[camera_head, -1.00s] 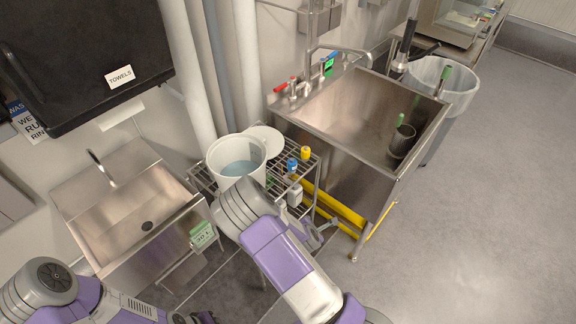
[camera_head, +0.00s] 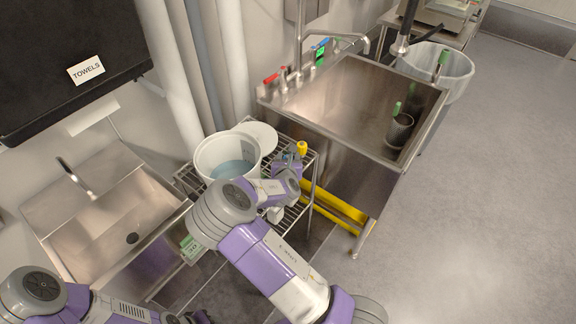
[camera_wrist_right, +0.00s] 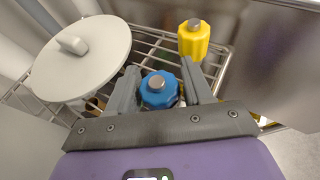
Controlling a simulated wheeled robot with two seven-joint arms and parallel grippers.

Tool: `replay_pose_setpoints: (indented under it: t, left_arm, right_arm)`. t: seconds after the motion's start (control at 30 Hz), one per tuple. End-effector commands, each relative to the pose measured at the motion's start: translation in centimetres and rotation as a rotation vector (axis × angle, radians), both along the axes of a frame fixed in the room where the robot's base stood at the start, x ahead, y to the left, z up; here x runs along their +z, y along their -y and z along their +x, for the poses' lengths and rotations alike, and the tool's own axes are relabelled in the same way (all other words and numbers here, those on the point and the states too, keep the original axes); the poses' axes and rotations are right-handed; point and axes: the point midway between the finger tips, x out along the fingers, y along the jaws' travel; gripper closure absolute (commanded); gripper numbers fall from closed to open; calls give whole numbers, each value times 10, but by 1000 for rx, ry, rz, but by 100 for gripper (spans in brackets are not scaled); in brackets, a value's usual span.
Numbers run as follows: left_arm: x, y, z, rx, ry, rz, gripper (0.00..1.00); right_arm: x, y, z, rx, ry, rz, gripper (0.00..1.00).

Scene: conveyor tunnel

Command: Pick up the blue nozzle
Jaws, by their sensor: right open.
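The blue nozzle (camera_wrist_right: 159,90) stands on the wire rack (camera_wrist_right: 150,42) in the right wrist view. It has a grey top and sits between the two fingers of my right gripper (camera_wrist_right: 160,84), which is open around it. In the head view my right gripper (camera_head: 289,158) is over the rack, and the wrist largely hides the blue nozzle there. A yellow nozzle (camera_wrist_right: 194,40) stands just beyond the right finger; it also shows in the head view (camera_head: 302,148). My left arm is at the lower left of the head view, and its gripper is not visible.
A white bucket (camera_head: 212,152) of bluish liquid stands on the rack, left of my right gripper. A round white lid (camera_wrist_right: 80,58) lies behind it. A large steel sink (camera_head: 350,105) is close on the right, a smaller sink (camera_head: 110,215) on the left.

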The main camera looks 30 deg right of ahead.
Motion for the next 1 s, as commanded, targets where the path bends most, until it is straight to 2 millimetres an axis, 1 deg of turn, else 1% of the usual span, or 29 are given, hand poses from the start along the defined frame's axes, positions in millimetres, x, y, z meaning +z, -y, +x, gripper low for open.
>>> replay_pose_setpoints:
  t: [0.1, 0.3, 0.37, 0.5, 0.57, 0.77, 0.83, 0.93, 1.0]
  left_arm:
    - [-3, 0, 0, 0, 0, 0, 60]
    - [-2, 0, 0, 0, 0, 0, 60]
    - [-2, 0, 0, 0, 0, 0, 60]
    - [-2, 0, 0, 0, 0, 0, 60]
    - [-2, 0, 0, 0, 0, 0, 60]
    - [-2, 0, 0, 0, 0, 0, 60]
    - [0, 0, 0, 0, 0, 0, 60]
    - [5, 0, 0, 0, 0, 0, 60]
    - [12, 0, 0, 0, 0, 0, 60]
  right_arm:
    - [-3, 4, 6, 0, 1, -1, 50]
    - [-2, 4, 6, 1, 0, 0, 50]
    - [-2, 4, 6, 1, 0, 0, 57]
    - [-2, 4, 6, 1, 0, 0, 79]
    - [-2, 4, 6, 1, 0, 0, 88]
    - [-2, 4, 6, 1, 0, 0, 88]
    - [1, 4, 6, 1, 0, 0, 88]
    - [14, 3, 6, 1, 1, 1, 88]
    - [28, 3, 6, 1, 3, 0, 88]
